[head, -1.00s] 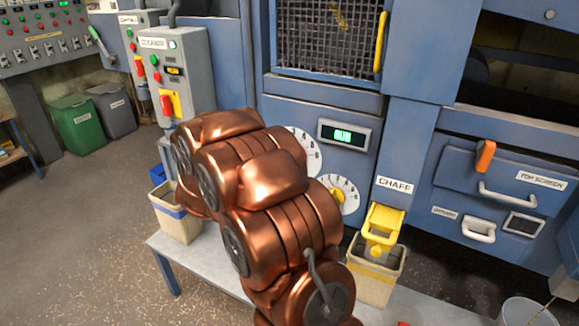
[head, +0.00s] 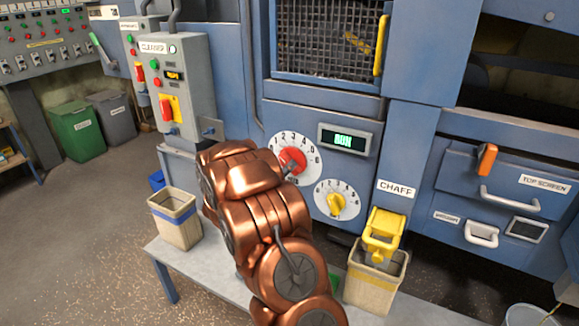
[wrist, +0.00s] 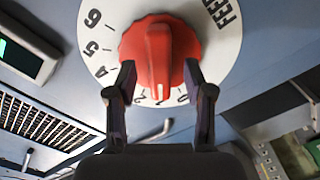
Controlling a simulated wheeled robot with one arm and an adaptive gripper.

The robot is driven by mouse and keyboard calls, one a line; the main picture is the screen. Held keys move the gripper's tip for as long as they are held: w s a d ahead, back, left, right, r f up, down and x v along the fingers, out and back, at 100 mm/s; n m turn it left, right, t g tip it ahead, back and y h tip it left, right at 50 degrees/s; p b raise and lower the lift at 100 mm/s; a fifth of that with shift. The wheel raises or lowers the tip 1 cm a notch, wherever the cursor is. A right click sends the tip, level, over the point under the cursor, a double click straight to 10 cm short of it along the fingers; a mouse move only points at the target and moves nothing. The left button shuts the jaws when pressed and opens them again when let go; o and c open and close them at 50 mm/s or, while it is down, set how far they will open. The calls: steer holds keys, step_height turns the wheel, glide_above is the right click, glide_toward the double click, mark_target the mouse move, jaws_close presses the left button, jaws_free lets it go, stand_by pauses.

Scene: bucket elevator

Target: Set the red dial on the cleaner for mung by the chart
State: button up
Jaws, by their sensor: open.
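The red dial (head: 292,161) sits on a round white numbered plate (head: 281,143) on the blue machine front. In the wrist view the dial (wrist: 150,58) fills the top middle, with its raised grip bar about upright in the picture. My gripper (wrist: 160,90) is open. Its two fingers are apart, one on each side of the dial's lower part; I cannot tell whether they touch it. The plate shows 4, 5, 6 and "FEED"; marks near the fingers are partly hidden, so the exact setting is unclear. In the head view my arm hides my gripper. I see no chart.
A yellow dial (head: 337,203) is below right of the red one. A display with green characters (head: 344,140) is above it. A yellow chaff spout (head: 384,232) hangs over a bin (head: 373,285). The grey "CLEANER" box (head: 185,88) is on the left. A bench (head: 215,268) runs below.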

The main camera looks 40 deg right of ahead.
steer(key=shift+x, duration=1.3)
jaws_close()
